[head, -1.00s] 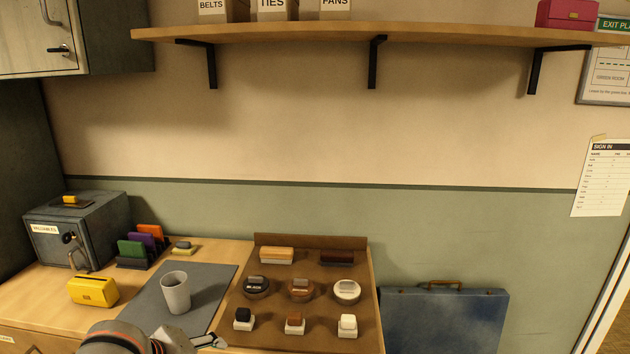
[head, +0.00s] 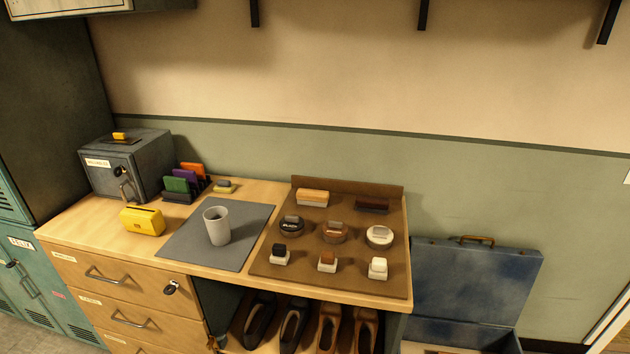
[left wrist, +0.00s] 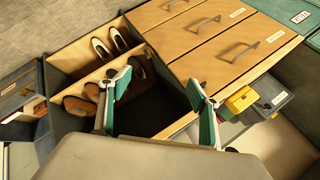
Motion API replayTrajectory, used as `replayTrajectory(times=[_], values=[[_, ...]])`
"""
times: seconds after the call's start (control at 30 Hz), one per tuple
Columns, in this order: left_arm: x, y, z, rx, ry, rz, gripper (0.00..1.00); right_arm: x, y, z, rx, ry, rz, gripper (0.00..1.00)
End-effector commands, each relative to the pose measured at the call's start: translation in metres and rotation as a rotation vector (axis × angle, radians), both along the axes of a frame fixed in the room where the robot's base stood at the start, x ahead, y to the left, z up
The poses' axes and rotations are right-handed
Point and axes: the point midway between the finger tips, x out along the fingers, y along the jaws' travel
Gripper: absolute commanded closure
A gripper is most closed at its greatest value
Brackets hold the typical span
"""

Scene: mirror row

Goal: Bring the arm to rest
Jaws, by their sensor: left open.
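My left gripper (left wrist: 162,78) shows only in the left wrist view. Its two fingers with teal pads stand apart with nothing between them. It hangs in front of the wooden counter's front, near the drawers (left wrist: 230,40) and the open shoe compartment. I see no contact with anything. Neither arm shows in the head view, and my right gripper is in no view.
On the counter (head: 70,228) stand a grey safe (head: 155,165), a yellow box (head: 142,221), a cup (head: 217,226) on a grey mat, and a brown tray (head: 330,278) of shoe-care items. Shoes (head: 293,322) sit below. An open blue case (head: 470,285) stands at right.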

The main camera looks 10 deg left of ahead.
Motion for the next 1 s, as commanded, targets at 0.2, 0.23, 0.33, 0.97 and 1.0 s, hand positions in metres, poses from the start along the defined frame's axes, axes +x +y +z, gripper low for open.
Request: replayTrajectory(times=[0.2, 0.23, 0.33, 0.97, 1.0], values=[[0.011, -0.042, -0.052, -0.172, -0.06, -0.042, 0.38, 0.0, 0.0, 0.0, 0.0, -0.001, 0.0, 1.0], [0.012, -0.049, -0.059, -0.201, -0.07, -0.045, 0.38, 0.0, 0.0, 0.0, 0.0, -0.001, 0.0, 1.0], [0.013, -0.072, -0.086, -0.311, -0.11, -0.053, 0.38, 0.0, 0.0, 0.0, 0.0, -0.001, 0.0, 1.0], [-0.001, -0.124, -0.143, -0.642, -0.262, -0.014, 0.38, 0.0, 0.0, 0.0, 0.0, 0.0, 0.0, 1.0], [-0.001, -0.124, -0.143, -0.642, -0.262, -0.014, 0.38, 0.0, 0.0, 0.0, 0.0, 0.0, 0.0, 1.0]])
